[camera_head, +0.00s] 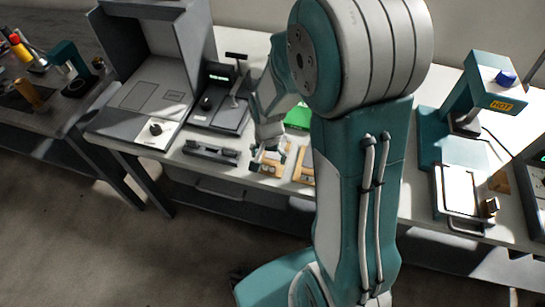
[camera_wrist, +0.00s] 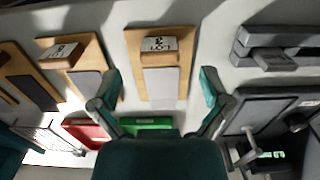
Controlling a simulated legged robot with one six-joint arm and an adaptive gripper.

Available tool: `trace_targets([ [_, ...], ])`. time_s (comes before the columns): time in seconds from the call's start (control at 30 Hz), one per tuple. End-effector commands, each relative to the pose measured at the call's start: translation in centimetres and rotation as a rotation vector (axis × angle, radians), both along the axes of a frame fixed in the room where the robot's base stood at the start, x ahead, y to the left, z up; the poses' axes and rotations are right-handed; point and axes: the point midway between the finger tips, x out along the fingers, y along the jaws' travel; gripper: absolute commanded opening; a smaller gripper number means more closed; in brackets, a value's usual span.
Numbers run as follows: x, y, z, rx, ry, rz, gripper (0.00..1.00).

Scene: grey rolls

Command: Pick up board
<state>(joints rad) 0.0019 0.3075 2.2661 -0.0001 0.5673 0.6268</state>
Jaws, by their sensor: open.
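A light wooden board (camera_wrist: 133,62) lies flat on the table in the middle of the wrist view. It carries a small marked wooden block and a pale grey panel. I cannot tell which one the task names. My gripper (camera_wrist: 159,88) is open, with one finger on each side of the middle board, apparently above it and holding nothing. In the head view my gripper (camera_head: 268,135) hangs over the wooden board (camera_head: 262,168) near the table's front edge; another board (camera_head: 305,165) is partly hidden by my arm.
A green tray (camera_wrist: 147,124) and a red tray (camera_wrist: 85,130) lie nearby. A dark slotted holder (camera_head: 210,151) and a grey device (camera_head: 222,115) stand left of the boards. A teal press marked HOT (camera_head: 490,85) stands at right. The table's front edge is close.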

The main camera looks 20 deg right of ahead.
Motion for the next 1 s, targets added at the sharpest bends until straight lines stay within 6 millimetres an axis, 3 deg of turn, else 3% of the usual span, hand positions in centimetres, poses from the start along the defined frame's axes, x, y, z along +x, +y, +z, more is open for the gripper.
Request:
trace_targets([
  [0.2,-0.2,0.1,-3.2,0.000,0.005,0.000,0.97],
  [0.47,-0.1,0.1,-3.6,0.000,0.000,0.000,0.97],
  [0.5,-0.1,0.1,-3.6,0.000,0.000,0.000,0.93],
  [0.7,-0.1,0.1,-3.5,0.000,0.000,0.000,0.08],
  [1.0,-0.1,0.1,-3.6,0.000,0.001,0.000,0.08],
])
